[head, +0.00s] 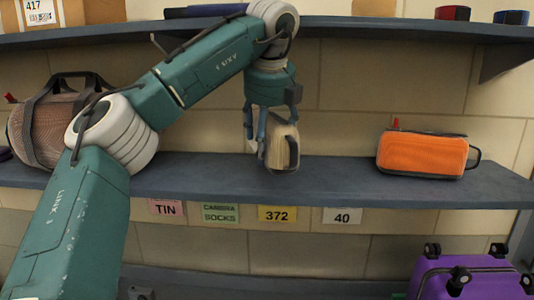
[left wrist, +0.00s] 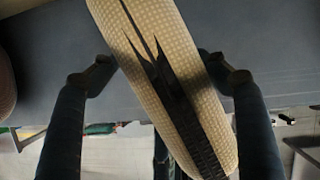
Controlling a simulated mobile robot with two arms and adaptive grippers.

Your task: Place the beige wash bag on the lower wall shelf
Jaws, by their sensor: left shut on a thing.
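The beige wash bag (head: 283,143) hangs upright and slightly tilted in my left gripper (head: 258,143), over the middle of the lower wall shelf (head: 335,182). My left gripper points down and is shut on the bag, with part of the bag in front of the fingers. The bag's lower end is at or just above the shelf top; I cannot tell whether it touches. In the left wrist view the patterned bag (left wrist: 150,50) with its dark zip strip lies between the two fingers (left wrist: 158,75). My right gripper is not in view.
An orange pouch (head: 422,154) stands on the shelf to the right, a brown mesh duffel (head: 45,135) to the left. The shelf between the bag and the pouch is clear. The upper shelf (head: 200,34) runs overhead. A purple suitcase (head: 470,280) is at the lower right.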

